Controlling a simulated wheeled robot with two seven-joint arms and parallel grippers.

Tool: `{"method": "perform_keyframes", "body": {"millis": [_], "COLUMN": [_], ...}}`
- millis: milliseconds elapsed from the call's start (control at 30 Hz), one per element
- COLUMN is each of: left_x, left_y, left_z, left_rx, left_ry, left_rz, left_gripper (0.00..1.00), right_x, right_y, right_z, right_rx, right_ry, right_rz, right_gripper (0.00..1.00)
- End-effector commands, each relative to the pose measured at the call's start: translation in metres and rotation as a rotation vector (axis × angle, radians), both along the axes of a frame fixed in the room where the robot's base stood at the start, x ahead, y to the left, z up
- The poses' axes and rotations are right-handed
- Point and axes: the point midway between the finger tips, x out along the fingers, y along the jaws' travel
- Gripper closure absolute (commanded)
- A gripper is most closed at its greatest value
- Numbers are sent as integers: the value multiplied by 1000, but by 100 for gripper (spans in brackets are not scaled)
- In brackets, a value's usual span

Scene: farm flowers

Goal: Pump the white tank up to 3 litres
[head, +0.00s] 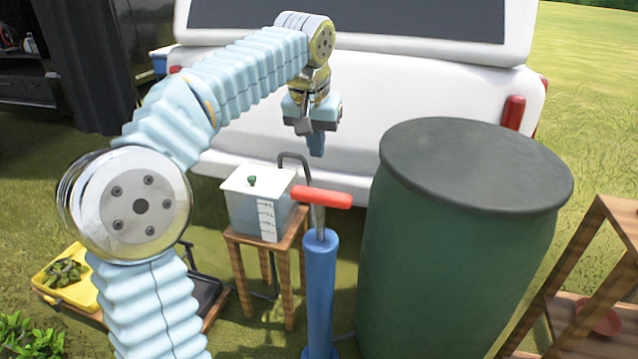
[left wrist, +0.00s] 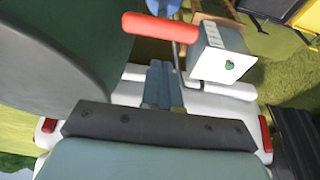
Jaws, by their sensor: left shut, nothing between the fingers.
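The white tank (head: 240,212) is a box with a white lid, a green knob and a marked scale on its front corner. It stands on a small wooden stool (head: 288,243). I cannot read its level. To its right stands a blue hand pump (head: 320,285) with a red T-handle (head: 330,200) on a short visible rod. My left gripper (head: 317,148) is shut and empty, above and behind the handle, apart from it. In the left wrist view, the shut fingers (left wrist: 162,80) point toward the red handle (left wrist: 160,27), and the tank (left wrist: 222,55) is to its right. My right gripper is out of sight.
A large green barrel (head: 450,245) stands close right of the pump. A white vehicle (head: 400,80) is behind. A grey pipe (head: 296,158) rises behind the tank. A yellow tray (head: 65,278) is at left, a wooden rack (head: 585,260) at right.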

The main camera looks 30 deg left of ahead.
Motion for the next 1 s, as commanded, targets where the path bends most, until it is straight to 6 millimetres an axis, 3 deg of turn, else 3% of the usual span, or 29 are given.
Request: {"method": "perform_keyframes", "body": {"millis": [200, 433, 600, 1000], "left_x": [13, 16, 16, 16], "left_y": [4, 4, 4, 4], "left_z": [-48, -83, -95, -99], "left_rx": [1, 0, 0, 0], "left_ry": [4, 2, 0, 0], "left_rz": [1, 1, 1, 1], "left_gripper": [100, 100, 100, 100], "right_x": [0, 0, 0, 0], "right_y": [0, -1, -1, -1], "right_z": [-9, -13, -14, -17], "right_rx": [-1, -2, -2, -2], "right_ry": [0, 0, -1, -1], "right_rz": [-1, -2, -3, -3], "right_gripper": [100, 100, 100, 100]}}
